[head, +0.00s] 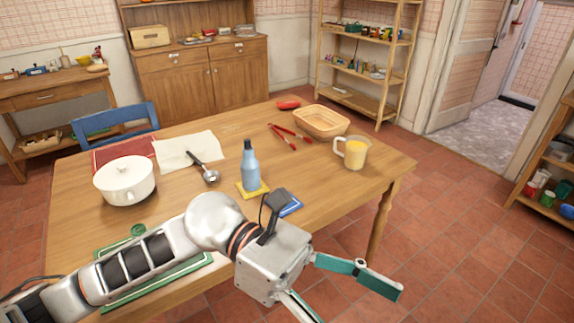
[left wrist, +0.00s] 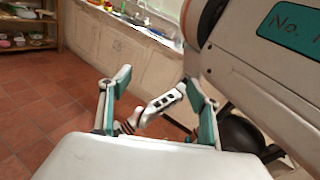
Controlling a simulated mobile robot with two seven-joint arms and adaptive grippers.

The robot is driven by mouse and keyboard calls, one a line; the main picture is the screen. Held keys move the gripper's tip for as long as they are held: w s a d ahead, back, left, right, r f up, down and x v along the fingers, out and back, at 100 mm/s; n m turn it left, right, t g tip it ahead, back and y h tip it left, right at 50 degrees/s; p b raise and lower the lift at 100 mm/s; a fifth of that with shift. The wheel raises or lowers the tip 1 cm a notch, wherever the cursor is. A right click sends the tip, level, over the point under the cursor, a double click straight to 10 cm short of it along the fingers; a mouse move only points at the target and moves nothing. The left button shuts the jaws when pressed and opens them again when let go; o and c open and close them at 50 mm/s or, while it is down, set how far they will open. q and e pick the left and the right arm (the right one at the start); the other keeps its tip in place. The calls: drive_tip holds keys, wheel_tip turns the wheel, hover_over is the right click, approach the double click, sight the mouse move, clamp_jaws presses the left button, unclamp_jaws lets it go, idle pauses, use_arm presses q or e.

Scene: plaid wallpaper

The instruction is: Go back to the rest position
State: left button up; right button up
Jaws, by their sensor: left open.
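My left arm reaches in from the lower left of the head view, over the table's front edge. My left gripper (head: 345,300) is open, its two teal-faced fingers spread apart, with nothing seen between them. It is over the floor just off the front right of the table (head: 335,195). The left wrist view shows the same open fingers (left wrist: 160,95), with white and dark parts of my own body behind them. My right gripper does not show in either view.
A blue chair (head: 118,116) stands behind. Tiled floor (head: 440,240) is clear at right.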

use_arm(q)
drive_tip(key=w+a+r+n+t+h, duration=0.2)
drive_tip(key=w+r+n+t+h, duration=0.2)
drive_tip(key=w+n+t+h, duration=0.9)
drive_tip(key=w+a+f+n+t+y, duration=0.45)
drive_tip(key=f+n+t+y, duration=0.2)
drive_tip(key=n, duration=0.55)
drive_tip(key=w+a+f+n+t+y, duration=0.4)
drive_tip(key=a+f+n+t+y, duration=0.25)
drive_tip(key=n, duration=0.65)
drive_tip(key=s+a+f+n+g+y, duration=0.1)
drive_tip(key=a+f+n+y, duration=0.35)
drive_tip(key=f, duration=0.45)
drive_tip(key=s+a+f+n+y, duration=0.1)
drive_tip(key=a+f+n+y, duration=0.3)
drive_tip(key=f, duration=0.4)
drive_tip(key=s+a+f+n+g+y, duration=0.1)
drive_tip(key=s+a+f+n+g, duration=0.1)
drive_tip(key=s+f, duration=0.4)
drive_tip(key=s+a+f+n+g+y, duration=0.2)
drive_tip(key=s+a+f+n, duration=0.3)
drive_tip(key=f, duration=0.6)
drive_tip(key=shift+s+a+f+g, duration=0.3)
drive_tip(key=shift+s+a+g, duration=0.3)
drive_tip(key=shift+s+a, duration=0.4)
drive_tip(key=shift+s+d+n+y, duration=0.1)
drive_tip(key=shift+d+n+y, duration=0.05)
drive_tip(key=shift+n+y, duration=0.1)
